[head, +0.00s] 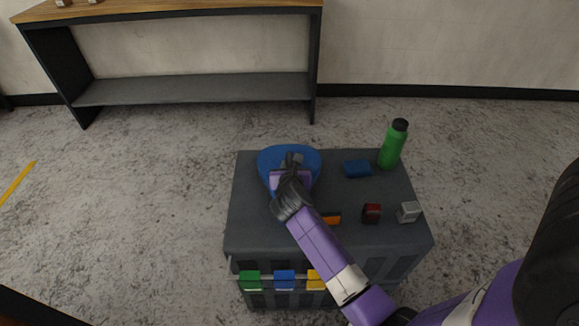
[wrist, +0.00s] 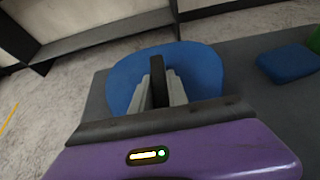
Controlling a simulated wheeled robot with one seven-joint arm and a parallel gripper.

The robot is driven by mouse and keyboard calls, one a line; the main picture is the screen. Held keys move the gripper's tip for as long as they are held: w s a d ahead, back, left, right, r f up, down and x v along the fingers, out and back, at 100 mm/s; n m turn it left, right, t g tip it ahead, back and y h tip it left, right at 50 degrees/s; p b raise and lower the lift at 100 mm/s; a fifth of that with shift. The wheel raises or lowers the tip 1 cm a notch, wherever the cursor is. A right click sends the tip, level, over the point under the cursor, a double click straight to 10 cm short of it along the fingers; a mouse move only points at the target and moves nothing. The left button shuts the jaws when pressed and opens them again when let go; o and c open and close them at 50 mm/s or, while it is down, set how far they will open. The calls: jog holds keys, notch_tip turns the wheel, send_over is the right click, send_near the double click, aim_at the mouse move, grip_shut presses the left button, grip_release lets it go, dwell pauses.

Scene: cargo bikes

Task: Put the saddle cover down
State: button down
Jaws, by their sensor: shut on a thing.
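The blue saddle cover (head: 272,159) is at the back left of the dark grey crate top (head: 255,225). My gripper (head: 292,160) is over the middle of it, and my purple arm and hand hide part of it. In the wrist view the saddle cover (wrist: 200,70) lies beyond the hand. The two pale fingers of my gripper (wrist: 160,88) are shut on a dark upright piece at the middle of the cover. The cover looks level, on or just above the crate top; I cannot tell whether it touches.
On the crate top are a green bottle (head: 392,146), a small blue block (head: 357,169), an orange item (head: 331,219), a dark red item (head: 371,213) and a grey box (head: 408,212). Coloured tags (head: 285,280) hang in front. A wooden-topped bench (head: 180,12) stands behind.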

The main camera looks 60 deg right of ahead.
jog(key=shift+f, duration=0.15)
jog(key=c, duration=1.3)
grip_release()
